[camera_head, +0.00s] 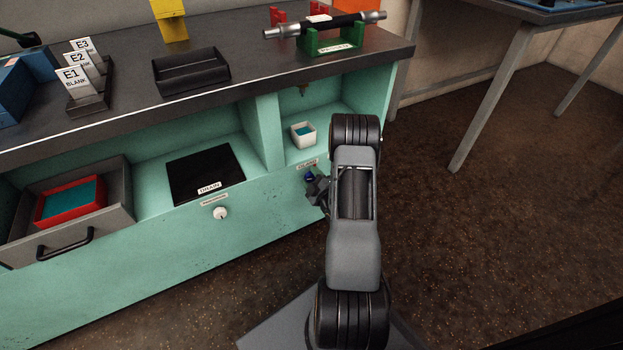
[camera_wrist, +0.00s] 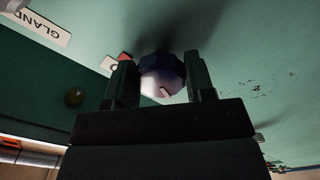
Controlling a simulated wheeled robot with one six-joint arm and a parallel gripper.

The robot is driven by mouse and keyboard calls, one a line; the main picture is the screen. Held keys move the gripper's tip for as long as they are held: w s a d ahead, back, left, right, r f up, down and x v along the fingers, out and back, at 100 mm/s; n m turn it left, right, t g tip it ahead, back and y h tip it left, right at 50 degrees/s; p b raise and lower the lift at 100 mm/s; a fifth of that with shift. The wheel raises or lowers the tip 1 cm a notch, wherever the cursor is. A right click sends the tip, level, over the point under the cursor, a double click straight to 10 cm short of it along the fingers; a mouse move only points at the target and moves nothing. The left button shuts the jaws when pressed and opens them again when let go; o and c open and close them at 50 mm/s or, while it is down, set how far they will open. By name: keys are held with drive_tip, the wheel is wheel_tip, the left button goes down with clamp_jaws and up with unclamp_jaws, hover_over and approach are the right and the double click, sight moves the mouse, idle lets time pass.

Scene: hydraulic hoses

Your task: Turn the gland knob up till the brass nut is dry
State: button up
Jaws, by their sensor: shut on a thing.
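The gland knob (camera_head: 309,176) is dark blue and sits on the green cabinet front, below a small label. In the wrist view the faceted knob (camera_wrist: 162,72) has a pale pointer mark and lies between my two fingers. My gripper (camera_head: 318,188) is shut on the knob; the wrist view shows the fingers (camera_wrist: 160,82) on both sides of it.
A GLAND label (camera_wrist: 38,27) is beside the knob. A white knob (camera_head: 220,213) is on the front to the left, under the black DRAIN panel (camera_head: 190,180). An open drawer (camera_head: 118,213) holds a red-rimmed teal tray (camera_head: 92,196). A hose (camera_head: 335,28) rests on green stands on the counter.

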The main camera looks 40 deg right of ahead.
drive_tip(key=shift+m+b, duration=0.65)
drive_tip(key=shift+m, duration=1.85)
drive_tip(key=o, duration=0.9)
drive_tip(key=s, duration=0.4)
drive_tip(key=s+a+p, duration=0.1)
drive_tip(key=s, duration=0.4)
drive_tip(key=s+a+p, duration=0.1)
drive_tip(key=s, duration=0.3)
drive_tip(key=shift+s, duration=0.35)
